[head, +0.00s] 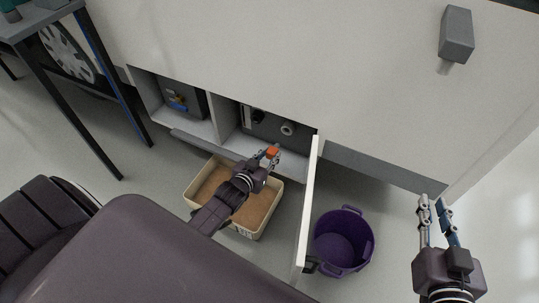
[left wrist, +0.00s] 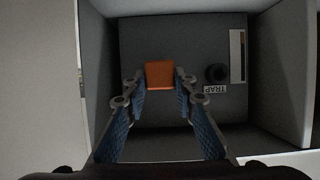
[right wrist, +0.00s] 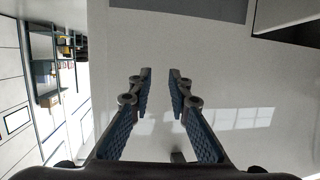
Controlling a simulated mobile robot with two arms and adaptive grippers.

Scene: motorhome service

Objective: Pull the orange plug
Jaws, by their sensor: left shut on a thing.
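The orange plug (head: 271,152) is between the fingertips of my left gripper (head: 268,157), at the front of the open side compartment (head: 228,122). In the left wrist view the orange plug (left wrist: 159,74) sits between the two fingertips (left wrist: 159,82), which are shut on it. A dark round port (left wrist: 217,72) and a label reading "TRAP" (left wrist: 214,89) are on the back panel, right of the plug. What lies behind the plug is hidden. My right gripper (head: 434,204) is open and empty, away to the right near the white vehicle wall (right wrist: 160,45).
The compartment's white door (head: 308,200) stands open just right of my left gripper. A tan tray (head: 265,221) lies on the floor under my left arm. A purple bucket (head: 343,240) stands right of the door. A dark-legged table (head: 75,95) is at the left.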

